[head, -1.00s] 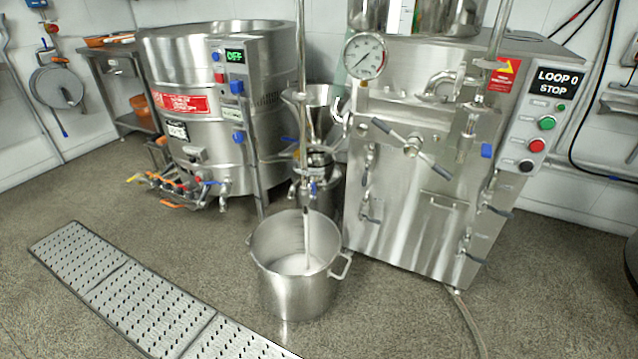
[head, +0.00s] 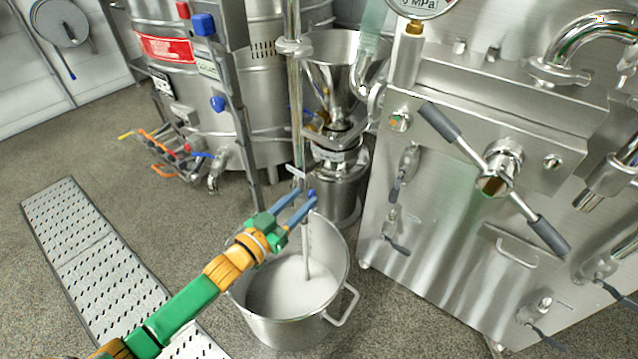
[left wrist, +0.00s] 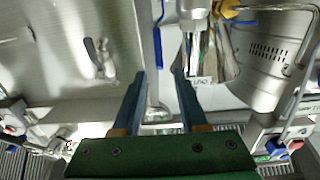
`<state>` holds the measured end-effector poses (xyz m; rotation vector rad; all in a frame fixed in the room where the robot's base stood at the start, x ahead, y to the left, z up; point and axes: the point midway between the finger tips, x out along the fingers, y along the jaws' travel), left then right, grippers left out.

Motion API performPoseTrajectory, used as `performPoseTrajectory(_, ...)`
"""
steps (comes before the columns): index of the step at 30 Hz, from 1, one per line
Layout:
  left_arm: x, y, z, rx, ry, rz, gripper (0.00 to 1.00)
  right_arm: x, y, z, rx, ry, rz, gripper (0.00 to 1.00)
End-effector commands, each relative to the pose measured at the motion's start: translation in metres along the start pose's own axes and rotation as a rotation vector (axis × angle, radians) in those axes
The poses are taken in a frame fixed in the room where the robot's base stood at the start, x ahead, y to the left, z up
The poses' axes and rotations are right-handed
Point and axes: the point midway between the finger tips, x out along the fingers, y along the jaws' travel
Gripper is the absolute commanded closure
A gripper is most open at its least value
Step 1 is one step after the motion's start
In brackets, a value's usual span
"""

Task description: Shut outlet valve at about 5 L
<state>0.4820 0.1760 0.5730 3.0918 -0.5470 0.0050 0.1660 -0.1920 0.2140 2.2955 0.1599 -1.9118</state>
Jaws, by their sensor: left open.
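My left gripper (head: 306,197) reaches in from the lower left in the head view, fingers apart and nothing seen between them. A pale, narrow upright column (head: 307,243) runs down into the pot; stream or rod is unclear. In the left wrist view the two fingers (left wrist: 159,78) are spread. The right gripper is not in view.
The steel machine cabinet (head: 450,235) with a two-armed grey-gripped handle (head: 495,175) stands close on the right. A steel vat (head: 270,130) with several valves is behind left. A perforated floor grating (head: 75,235) lies left of the pot. Floor between is clear.

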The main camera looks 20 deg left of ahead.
Motion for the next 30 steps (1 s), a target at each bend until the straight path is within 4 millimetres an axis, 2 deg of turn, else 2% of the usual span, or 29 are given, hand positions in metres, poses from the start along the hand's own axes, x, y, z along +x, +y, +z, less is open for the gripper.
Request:
performPoseTrajectory(3, 0.023, -0.001, 0.003, 0.001, 0.004, -0.001, 0.57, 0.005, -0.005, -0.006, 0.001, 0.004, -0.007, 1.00)
performPoseTrajectory(7, 0.039, -0.001, 0.003, 0.001, 0.000, -0.002, 0.57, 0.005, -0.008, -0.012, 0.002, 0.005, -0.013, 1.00)
performPoseTrajectory(12, 0.047, -0.001, 0.002, 0.001, -0.003, -0.002, 0.57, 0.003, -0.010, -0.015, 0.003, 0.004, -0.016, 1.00)
performPoseTrajectory(18, 0.048, -0.001, 0.001, 0.001, -0.003, -0.002, 0.57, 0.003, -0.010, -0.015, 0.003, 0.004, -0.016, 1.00)
performPoseTrajectory(20, 0.048, -0.001, 0.001, 0.001, -0.003, -0.002, 0.71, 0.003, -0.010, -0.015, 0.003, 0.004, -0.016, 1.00)
performPoseTrajectory(23, 0.047, -0.001, 0.002, 0.001, -0.003, -0.002, 0.98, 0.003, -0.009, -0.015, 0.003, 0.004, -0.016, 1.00)
performPoseTrajectory(30, 0.047, -0.001, 0.002, 0.001, -0.003, -0.002, 1.00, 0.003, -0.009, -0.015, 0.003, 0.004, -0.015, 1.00)
